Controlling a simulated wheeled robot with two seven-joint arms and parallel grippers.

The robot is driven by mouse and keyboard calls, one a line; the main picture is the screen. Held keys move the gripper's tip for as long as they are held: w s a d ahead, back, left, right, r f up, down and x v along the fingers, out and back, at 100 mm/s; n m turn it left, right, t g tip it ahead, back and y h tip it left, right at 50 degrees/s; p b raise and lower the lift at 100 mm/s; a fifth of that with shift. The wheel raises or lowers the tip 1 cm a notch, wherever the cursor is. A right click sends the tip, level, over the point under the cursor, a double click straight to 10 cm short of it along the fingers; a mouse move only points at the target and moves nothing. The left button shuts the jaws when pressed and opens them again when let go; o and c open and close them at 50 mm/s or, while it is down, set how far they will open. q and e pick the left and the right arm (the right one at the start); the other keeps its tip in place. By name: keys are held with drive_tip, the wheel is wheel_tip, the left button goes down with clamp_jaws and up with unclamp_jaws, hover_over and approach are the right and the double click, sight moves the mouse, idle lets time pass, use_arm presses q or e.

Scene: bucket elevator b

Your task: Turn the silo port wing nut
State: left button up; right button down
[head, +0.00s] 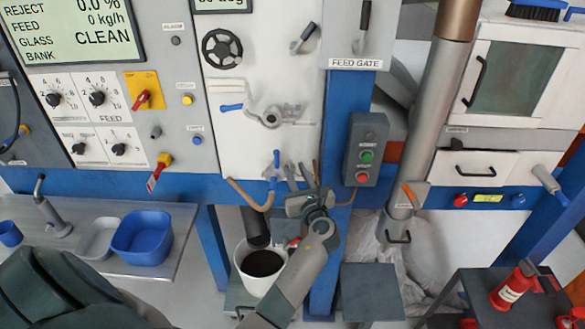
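A small metallic fitting with curved arms (272,117) sits on the white panel in the upper middle of the head view. It looks like the silo port wing nut, but it is too small to be sure. My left gripper (299,176) is below it and a little to its right, in front of the blue beam. Its grey fingers point up and appear apart, with nothing seen between them. The gripper is apart from the fitting in the picture. My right gripper is not in view.
A white bucket with dark contents (240,274) stands below. A button box (366,150) is to the right. A black handwheel (222,48) is above left.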

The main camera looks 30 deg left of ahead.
sight(293, 163)
use_arm(q)
drive_tip(key=shift+b+x, duration=0.5)
drive_tip(key=shift+x, duration=1.4)
clamp_jaws()
